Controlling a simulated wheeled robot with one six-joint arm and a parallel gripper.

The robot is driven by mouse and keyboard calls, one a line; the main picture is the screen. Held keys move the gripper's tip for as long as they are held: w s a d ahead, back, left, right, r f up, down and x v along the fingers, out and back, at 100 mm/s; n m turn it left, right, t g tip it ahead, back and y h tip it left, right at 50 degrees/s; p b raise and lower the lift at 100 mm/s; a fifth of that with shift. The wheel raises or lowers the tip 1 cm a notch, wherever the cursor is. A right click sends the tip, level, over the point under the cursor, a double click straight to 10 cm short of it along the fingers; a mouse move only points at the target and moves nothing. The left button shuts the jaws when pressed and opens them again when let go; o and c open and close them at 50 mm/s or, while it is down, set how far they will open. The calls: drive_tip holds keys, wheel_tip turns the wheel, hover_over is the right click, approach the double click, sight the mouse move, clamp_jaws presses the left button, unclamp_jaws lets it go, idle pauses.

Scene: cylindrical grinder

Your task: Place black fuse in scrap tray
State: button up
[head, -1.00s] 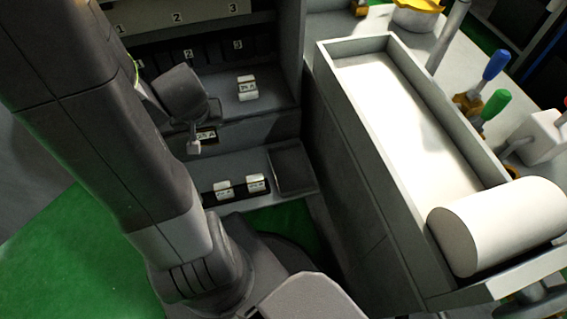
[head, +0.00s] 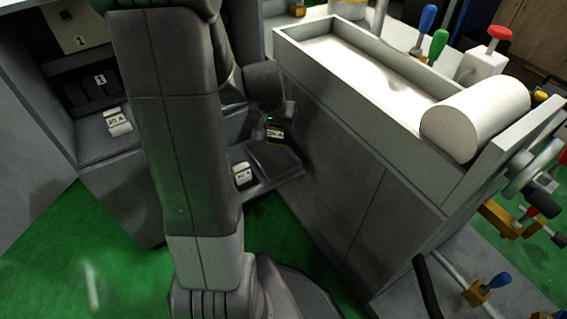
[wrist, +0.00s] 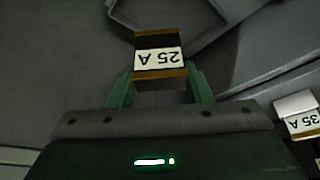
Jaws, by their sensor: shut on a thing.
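My gripper (wrist: 160,88) is shut on the black fuse (wrist: 159,42), which has a white 25 A label and gold-coloured edges. In the head view my gripper (head: 268,124) holds the fuse (head: 275,134) just above the far side of the dark scrap tray (head: 277,160). The tray is a shallow dark recess at the right end of the lower shelf. In the wrist view the raised tray rim (wrist: 207,32) shows beyond the fuse. A gap between fuse and tray cannot be judged exactly.
A white fuse marked 35 A (wrist: 300,116) stands on the shelf left of the tray in the head view (head: 242,174). Another white fuse (head: 118,122) sits on the left shelf. The grey machine wall (head: 345,180) rises close to the tray's right.

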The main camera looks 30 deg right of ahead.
sight(272, 132)
wheel_tip(272, 132, down, 9)
drive_tip(key=b, duration=0.4)
drive_tip(key=shift+f, duration=0.2)
drive_tip(key=shift+f+b, duration=0.15)
drive_tip(key=shift+b, duration=0.2)
drive_tip(key=o, duration=1)
drive_tip(key=shift+o, duration=0.2)
drive_tip(key=shift+r+p, duration=0.3)
drive_tip(key=shift+p, duration=0.05)
drive_tip(key=p+v, duration=0.4)
drive_tip(key=v, duration=0.7)
drive_tip(key=shift+s+a+r, duration=0.1)
drive_tip(key=shift+s+r, duration=0.05)
drive_tip(key=shift+r, duration=0.15)
